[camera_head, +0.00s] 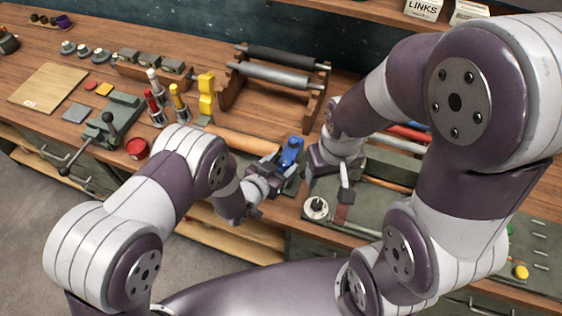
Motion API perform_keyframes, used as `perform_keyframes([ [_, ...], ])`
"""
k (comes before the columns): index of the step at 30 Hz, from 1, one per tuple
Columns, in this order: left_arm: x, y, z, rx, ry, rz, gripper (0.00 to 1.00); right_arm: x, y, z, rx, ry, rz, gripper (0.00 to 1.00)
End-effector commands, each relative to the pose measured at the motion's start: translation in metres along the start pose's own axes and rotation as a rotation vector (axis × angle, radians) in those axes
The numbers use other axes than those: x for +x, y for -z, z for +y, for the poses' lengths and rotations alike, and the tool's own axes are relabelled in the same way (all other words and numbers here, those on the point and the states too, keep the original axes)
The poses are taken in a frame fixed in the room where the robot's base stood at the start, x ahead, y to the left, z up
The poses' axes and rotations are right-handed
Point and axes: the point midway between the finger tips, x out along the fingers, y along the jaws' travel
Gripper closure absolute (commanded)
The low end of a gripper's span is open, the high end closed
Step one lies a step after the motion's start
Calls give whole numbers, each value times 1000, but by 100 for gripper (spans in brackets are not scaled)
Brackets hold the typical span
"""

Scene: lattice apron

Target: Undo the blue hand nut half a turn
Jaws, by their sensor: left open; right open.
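The blue hand nut (291,152) sits on a small dark fixture near the middle of the bench. My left gripper (276,172) is open and close at its lower left side. I cannot tell whether a finger touches the nut, as the wrist hides part of the fixture. My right gripper (330,182) is open and empty just to the right of the nut, pointing down over the bench and apart from the nut.
A rack with dark and grey rollers (270,73) stands behind. Yellow (207,95) and red-handled tools stand to the left, with a green vise (110,122) and a red tin (137,148) further left. A round white-and-black part (316,207) lies in front of my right gripper.

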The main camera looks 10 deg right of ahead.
Motion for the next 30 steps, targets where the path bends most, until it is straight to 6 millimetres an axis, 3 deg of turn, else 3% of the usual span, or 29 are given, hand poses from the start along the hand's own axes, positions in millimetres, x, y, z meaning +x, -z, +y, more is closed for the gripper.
perform_keyframes([
  [8, 2, 0, 0, 0, 0, 1, 38, 0, 0, 0, 0, 0, 0, 38],
  [13, 2, 0, 0, 0, 0, 0, 90, 0, 0, 0, 0, 0, 0, 38],
  [14, 2, 0, 0, 0, 0, 0, 94, 0, 0, 0, 0, 0, 0, 38],
  [23, 2, -1, 1, -13, 31, 0, 94, 3, 0, 0, 0, 0, 0, 38],
  [30, 3, -2, 5, -63, 153, -1, 94, 13, -2, 0, 0, 0, 0, 38],
])
